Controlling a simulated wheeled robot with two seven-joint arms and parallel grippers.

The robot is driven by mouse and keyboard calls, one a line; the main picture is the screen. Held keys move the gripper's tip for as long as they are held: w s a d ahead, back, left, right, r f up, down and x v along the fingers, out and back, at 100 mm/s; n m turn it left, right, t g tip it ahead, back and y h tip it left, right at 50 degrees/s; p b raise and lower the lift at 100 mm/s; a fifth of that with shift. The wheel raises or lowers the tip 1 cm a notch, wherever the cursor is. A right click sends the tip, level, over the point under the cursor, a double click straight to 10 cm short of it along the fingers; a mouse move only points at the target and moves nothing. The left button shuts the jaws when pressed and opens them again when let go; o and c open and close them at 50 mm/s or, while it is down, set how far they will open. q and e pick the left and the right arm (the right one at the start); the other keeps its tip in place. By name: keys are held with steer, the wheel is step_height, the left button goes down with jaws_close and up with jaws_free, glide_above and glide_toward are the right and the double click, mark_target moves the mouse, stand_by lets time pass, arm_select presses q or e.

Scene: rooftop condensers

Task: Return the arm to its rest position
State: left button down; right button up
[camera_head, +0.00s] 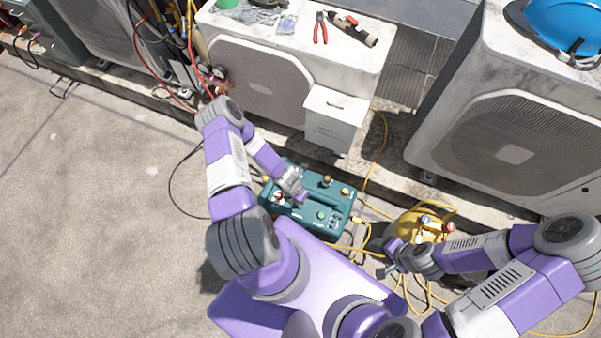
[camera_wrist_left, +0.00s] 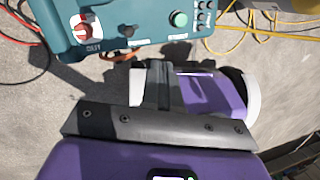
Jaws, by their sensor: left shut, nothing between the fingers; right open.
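My left arm is bent, with its elbow raised at the left and its forearm coming back down. My left gripper (camera_head: 302,198) is shut and empty, and in the head view it overlaps the teal machine (camera_head: 327,229). In the left wrist view the teal machine (camera_wrist_left: 140,32) is at the top, apart from the dark gripper parts (camera_wrist_left: 158,84). My right arm is folded in from the right. My right gripper (camera_head: 388,264) is open, with nothing seen in it, left of the yellow tank (camera_head: 425,232). My arm hides part of the tank.
Condenser units (camera_head: 262,82) (camera_head: 515,125) stand beyond the teal machine. A white box (camera_head: 335,118) is fixed to the middle one, with red pliers (camera_head: 320,28) on top. A blue hard hat (camera_head: 565,28) is at upper right. Yellow hoses (camera_head: 378,160) cross the ground. Bare concrete (camera_head: 90,220) is clear at left.

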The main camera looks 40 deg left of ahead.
stand_by(0.3)
arm_select(q)
steer(key=s+d+r+m+h, duration=0.1)
steer(key=d+r+m, duration=0.6)
steer(key=m, duration=0.9)
steer(key=s+d+r+m+h, duration=0.1)
steer(key=d+r+m, duration=0.6)
steer(key=m, duration=0.9)
step_height(320, 180, up, 2)
steer(key=shift+s+d+r+m+g, duration=0.15)
steer(key=shift+s+r+m+g, duration=0.2)
steer(key=shift+s, duration=0.35)
steer(key=shift+f, duration=0.1)
